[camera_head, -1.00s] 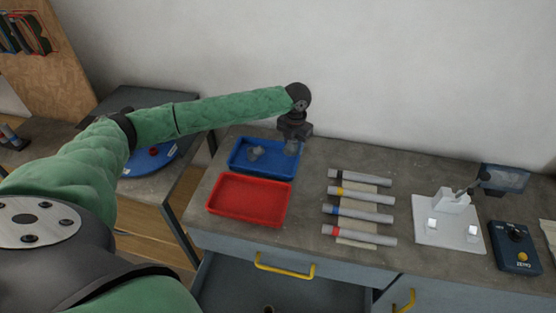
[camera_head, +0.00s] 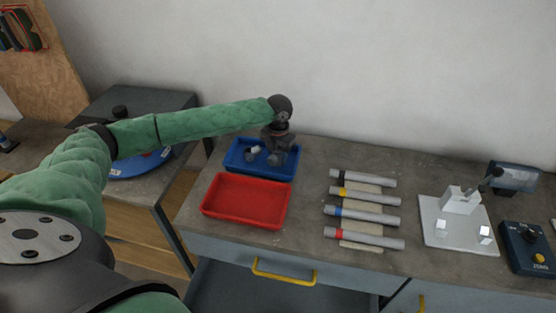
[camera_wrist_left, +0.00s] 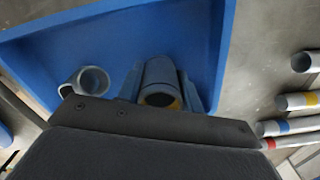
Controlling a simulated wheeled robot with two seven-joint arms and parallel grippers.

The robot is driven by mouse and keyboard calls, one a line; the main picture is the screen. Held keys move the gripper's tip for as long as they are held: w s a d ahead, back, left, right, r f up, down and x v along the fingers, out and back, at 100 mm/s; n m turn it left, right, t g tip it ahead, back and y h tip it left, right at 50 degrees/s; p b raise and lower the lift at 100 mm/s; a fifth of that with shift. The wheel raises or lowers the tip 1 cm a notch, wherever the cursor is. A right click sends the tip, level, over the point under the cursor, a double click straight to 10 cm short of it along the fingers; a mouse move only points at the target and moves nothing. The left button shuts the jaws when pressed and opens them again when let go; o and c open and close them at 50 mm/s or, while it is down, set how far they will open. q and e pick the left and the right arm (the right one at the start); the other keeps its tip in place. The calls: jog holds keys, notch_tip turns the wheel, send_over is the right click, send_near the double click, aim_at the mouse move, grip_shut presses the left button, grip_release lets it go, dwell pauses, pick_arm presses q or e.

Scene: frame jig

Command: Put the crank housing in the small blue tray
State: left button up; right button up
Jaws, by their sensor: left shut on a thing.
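The small blue tray (camera_head: 232,165) stands at the back left of the bench and also fills much of the left wrist view (camera_wrist_left: 215,30). My left gripper (camera_head: 275,158) is low over the right part of this tray. In the left wrist view its fingers (camera_wrist_left: 160,88) are shut on a grey hollow cylindrical part, the crank housing (camera_wrist_left: 158,72). I cannot tell whether the housing touches the tray floor. Another grey ring-shaped part (camera_wrist_left: 90,80) lies in the tray beside it, left of the gripper. My right gripper is not in view.
A red tray (camera_head: 247,201) stands just in front of the blue one. Several grey tubes with coloured bands (camera_head: 365,218) lie to the right. Farther right are a white fixture plate (camera_head: 455,228) and a dark control box (camera_head: 527,248). Bare bench lies between trays and tubes.

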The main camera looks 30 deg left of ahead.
pick_arm(q)
jog(key=shift+w+f, duration=0.15)
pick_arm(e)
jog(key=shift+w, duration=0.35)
pick_arm(q)
jog(key=shift+f, duration=0.1)
jog(key=o, duration=1.1)
